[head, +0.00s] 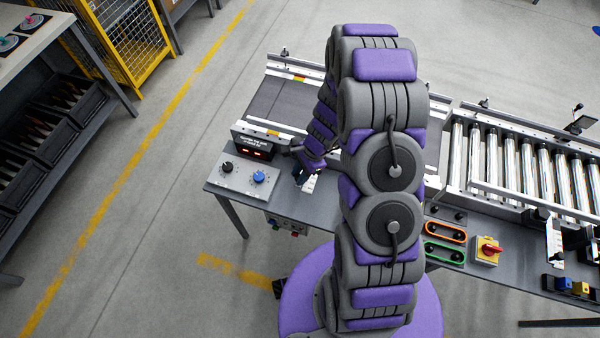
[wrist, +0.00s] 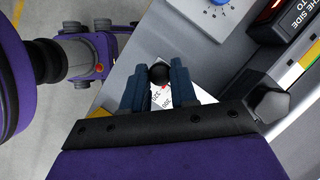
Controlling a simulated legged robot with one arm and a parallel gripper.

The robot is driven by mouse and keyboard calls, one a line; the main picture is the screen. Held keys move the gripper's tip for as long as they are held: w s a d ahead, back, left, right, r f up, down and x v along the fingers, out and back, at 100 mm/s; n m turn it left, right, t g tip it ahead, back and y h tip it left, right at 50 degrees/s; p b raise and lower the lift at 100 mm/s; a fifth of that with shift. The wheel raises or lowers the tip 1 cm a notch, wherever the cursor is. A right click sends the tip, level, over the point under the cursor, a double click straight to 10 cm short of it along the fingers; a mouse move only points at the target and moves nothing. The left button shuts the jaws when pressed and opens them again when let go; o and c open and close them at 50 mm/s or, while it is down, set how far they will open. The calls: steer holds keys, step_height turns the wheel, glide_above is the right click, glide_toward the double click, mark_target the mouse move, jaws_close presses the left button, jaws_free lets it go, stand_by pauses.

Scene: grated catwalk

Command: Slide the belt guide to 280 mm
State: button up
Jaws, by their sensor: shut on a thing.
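My gripper (wrist: 160,78) has its two blue fingers shut on a black round knob (wrist: 159,73) in the wrist view. A white scale plate (wrist: 167,98) with black figures and a red mark lies under the knob; I cannot read the setting. In the head view my gripper (head: 304,170) is at the near edge of the belt conveyor, beside the white scale plate (head: 311,184). The near guide rail (head: 272,132) runs along the dark belt (head: 283,105), partly hidden behind my arm. The knob is hidden in the head view.
A control box (head: 245,176) with a black and a blue dial and a lit display (head: 256,147) stand left of my gripper. A roller conveyor (head: 520,160) and a red switch on a yellow box (head: 487,250) are to the right.

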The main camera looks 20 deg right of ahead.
jaws_close()
steer(key=w+d+p, duration=0.2)
steer(key=w+p, duration=0.1)
steer(key=shift+w+d+r, duration=0.1)
steer(key=shift+w+d, duration=0.15)
steer(key=shift+d, duration=0.05)
stand_by(0.3)
steer(key=o, duration=0.7)
jaws_free()
steer(key=shift+s+a, duration=0.1)
